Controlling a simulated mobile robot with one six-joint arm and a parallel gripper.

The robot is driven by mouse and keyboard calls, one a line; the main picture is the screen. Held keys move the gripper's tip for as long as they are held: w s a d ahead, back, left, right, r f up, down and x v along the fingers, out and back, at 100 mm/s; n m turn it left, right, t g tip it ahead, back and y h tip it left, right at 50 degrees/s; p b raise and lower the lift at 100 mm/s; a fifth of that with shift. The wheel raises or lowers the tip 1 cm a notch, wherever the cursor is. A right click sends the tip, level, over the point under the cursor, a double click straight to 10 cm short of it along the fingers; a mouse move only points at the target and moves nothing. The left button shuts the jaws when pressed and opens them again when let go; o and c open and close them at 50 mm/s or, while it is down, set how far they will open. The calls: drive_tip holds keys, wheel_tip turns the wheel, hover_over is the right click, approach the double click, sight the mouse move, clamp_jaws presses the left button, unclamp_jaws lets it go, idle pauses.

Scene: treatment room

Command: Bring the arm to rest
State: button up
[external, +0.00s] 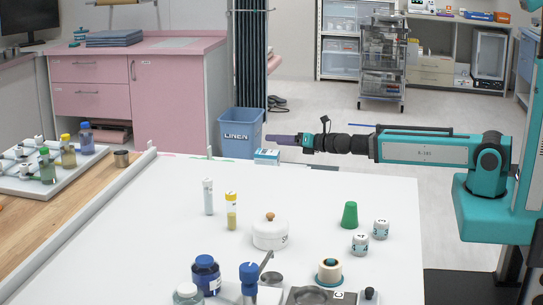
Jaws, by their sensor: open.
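My gripper (283,140) is at the end of my teal and black arm, which reaches in level from the right edge. The gripper points left, above the far edge of the white table (330,188). Its purple fingertips show side-on and apart from anything on the table. It is open and holds nothing that I can see. A small blue and white box (267,157) stands just below and left of the fingertips; I cannot tell the exact gap.
A tray of bottles (60,180) is at the left. The table's far right is clear.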

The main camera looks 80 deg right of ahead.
drive_tip(key=s+d+f+m+g+h+p, duration=0.3)
drive_tip(key=s+d+f+m+g, duration=0.25)
drive_tip(key=d+f+m, duration=0.4)
drive_tip(key=s+a+f+m+g+y+p, duration=0.15)
drive_tip(key=s+f+m+g, duration=0.25)
drive_tip(key=s+f+m, duration=0.5)
drive_tip(key=s+a+f+m+g+y+p, duration=0.1)
drive_tip(key=s+a+f+m+g, duration=0.1)
drive_tip(key=s+a+f, duration=0.3)
drive_tip(key=s+a+f+m+g+y+p, duration=0.1)
drive_tip(key=s+a+f, duration=0.15)
drive_tip(key=f, duration=0.35)
drive_tip(key=s+a+f+m+g+y+p, duration=0.1)
drive_tip(key=s+a+f+m+g, duration=0.2)
drive_tip(key=s+a+f, duration=0.3)
drive_tip(key=s+a+f+m+g+y+p, duration=0.1)
drive_tip(key=s+a+f+g, duration=0.4)
drive_tip(key=s+a, duration=0.8)
drive_tip(key=s+m+g+y, duration=0.1)
drive_tip(key=s+m, duration=0.1)
drive_tip(key=s, duration=0.6)
drive_tip(key=shift+f, duration=0.35)
